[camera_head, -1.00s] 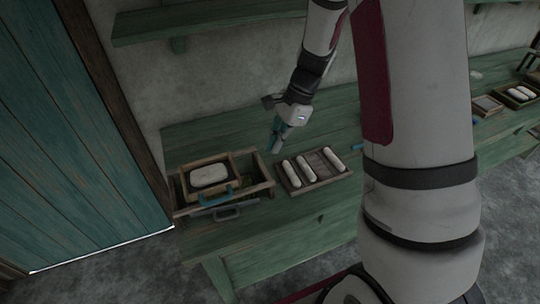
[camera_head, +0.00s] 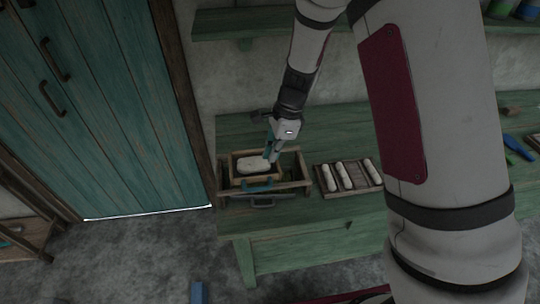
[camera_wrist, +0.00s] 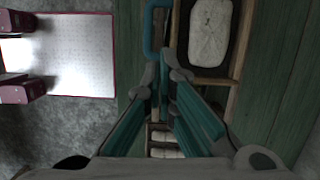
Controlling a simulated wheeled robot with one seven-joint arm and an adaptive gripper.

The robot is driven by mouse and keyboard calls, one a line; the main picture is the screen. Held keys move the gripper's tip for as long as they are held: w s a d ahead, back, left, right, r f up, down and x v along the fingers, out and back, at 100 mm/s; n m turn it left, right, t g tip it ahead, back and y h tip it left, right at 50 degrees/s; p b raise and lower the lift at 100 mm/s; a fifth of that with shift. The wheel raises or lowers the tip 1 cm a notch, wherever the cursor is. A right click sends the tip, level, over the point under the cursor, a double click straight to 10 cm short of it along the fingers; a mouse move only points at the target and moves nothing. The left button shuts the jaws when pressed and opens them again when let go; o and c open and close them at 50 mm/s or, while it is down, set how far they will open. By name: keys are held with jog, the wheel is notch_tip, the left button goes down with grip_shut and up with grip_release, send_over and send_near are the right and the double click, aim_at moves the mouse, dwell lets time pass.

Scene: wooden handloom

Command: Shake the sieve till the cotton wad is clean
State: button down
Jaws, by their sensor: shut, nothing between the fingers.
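The sieve is a small wooden frame (camera_head: 233,168) with a dark inside and a blue handle (camera_head: 258,187) at its front. It sits on a wooden box (camera_head: 305,183) on the green bench. The white cotton wad (camera_head: 253,166) lies in the sieve; specks cannot be made out at this size. My gripper (camera_head: 270,157) is shut and empty, pointing down close by the right part of the sieve. In the wrist view my fingertips (camera_wrist: 168,62) meet beside the sieve's wooden rim, near the blue handle (camera_wrist: 148,30); contact cannot be told. The wad also shows there (camera_wrist: 210,30).
A wooden tray (camera_head: 349,189) with several white rolls stands right of the box. A dark handle (camera_head: 263,202) sits at the box's front. A green shelf (camera_head: 245,22) runs above the bench. The bench (camera_head: 300,228) is clear in front.

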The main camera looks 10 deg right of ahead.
send_over(255, 178)
jog(key=s+d, duration=0.2)
jog(key=d, duration=0.2)
jog(key=x, duration=0.4)
jog(key=d+x, duration=0.1)
jog(key=x, duration=0.1)
jog(key=shift+w+f+p, duration=0.2)
jog(key=shift+f+p, duration=0.2)
jog(key=a+f, duration=0.2)
jog(key=shift+s+a+p, duration=0.1)
jog(key=shift+a+p, duration=0.25)
jog(key=shift+a+f, duration=0.4)
jog(key=shift+a, duration=0.05)
